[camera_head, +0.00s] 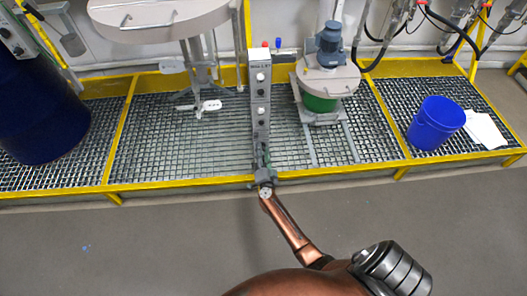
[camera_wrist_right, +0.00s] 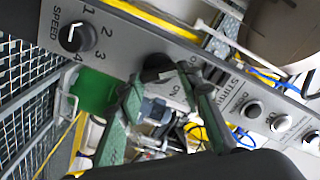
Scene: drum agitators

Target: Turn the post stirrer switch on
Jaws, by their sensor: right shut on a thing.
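A tall grey control panel (camera_head: 258,98) with black knobs stands upright at the platform's front, in the middle of the head view. My right gripper (camera_head: 263,172) is at its lower end. In the right wrist view, the green fingers of this gripper (camera_wrist_right: 158,76) are shut on a black switch knob (camera_wrist_right: 156,64) on the panel face (camera_wrist_right: 122,42). An "ON" mark shows beside the knob, and part of a stirrer label shows to its right. The fingers partly cover the knob, so I cannot tell which way it points. My left gripper is not in view.
A speed dial (camera_wrist_right: 77,37) sits left of the gripped knob; several more knobs (camera_wrist_right: 252,109) sit to its right. A green drum with a motor (camera_head: 328,55), a blue bucket (camera_head: 436,122) and a dark blue drum (camera_head: 38,110) stand on the yellow-edged grating. The grey floor in front is clear.

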